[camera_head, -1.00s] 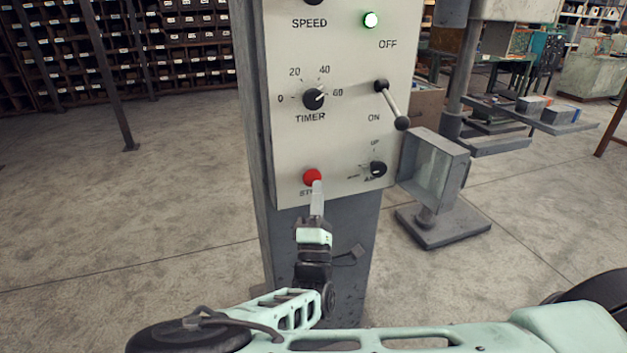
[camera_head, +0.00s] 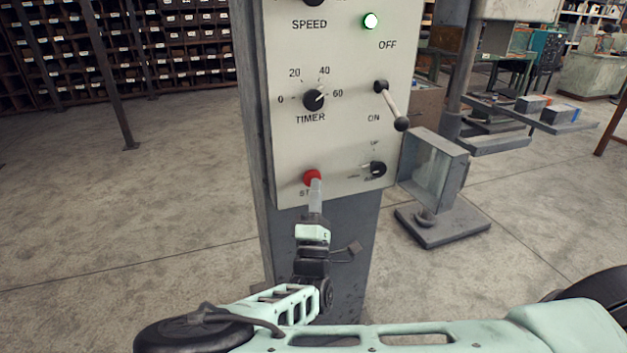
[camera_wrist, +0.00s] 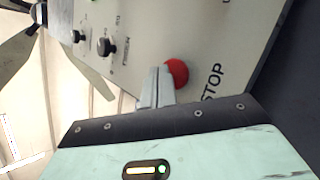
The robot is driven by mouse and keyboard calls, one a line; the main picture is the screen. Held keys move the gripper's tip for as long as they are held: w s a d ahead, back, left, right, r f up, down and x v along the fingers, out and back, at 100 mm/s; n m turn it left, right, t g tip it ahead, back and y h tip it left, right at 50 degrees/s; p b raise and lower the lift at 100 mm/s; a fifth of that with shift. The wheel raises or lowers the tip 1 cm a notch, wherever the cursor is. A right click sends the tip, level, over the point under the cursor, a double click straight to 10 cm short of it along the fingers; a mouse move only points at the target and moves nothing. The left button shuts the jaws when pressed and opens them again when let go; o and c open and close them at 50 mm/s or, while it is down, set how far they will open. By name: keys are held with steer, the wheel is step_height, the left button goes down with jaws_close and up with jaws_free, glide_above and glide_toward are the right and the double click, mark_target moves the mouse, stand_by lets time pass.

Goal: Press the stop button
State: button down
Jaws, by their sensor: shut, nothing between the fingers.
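The red stop button (camera_head: 312,177) sits low on the left of the light grey control panel (camera_head: 345,140). Its "STOP" label is partly hidden by my gripper in the head view. My gripper (camera_head: 316,182) is shut and empty, with its fingertips at the button's lower edge in the head view. In the wrist view the red button (camera_wrist: 176,74) shows right beside the tips of the shut fingers (camera_wrist: 157,72), with the word STOP next to it. I cannot tell whether the tips touch the button.
The panel also carries a timer knob (camera_head: 314,99), a lever (camera_head: 392,106) beside OFF and ON, a small black knob (camera_head: 377,169) and a lit green lamp (camera_head: 370,21). A grey metal stand (camera_head: 437,190) is to the right. Open floor lies left.

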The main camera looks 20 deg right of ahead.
steer(key=shift+w, duration=0.55)
stand_by(0.4)
steer(key=shift+s, duration=0.1)
steer(key=shift+s+p, duration=0.65)
steer(key=shift+s, duration=0.3)
steer(key=shift+s, duration=0.1)
steer(key=shift+s+p, duration=1.05)
steer(key=shift+s, duration=1.35)
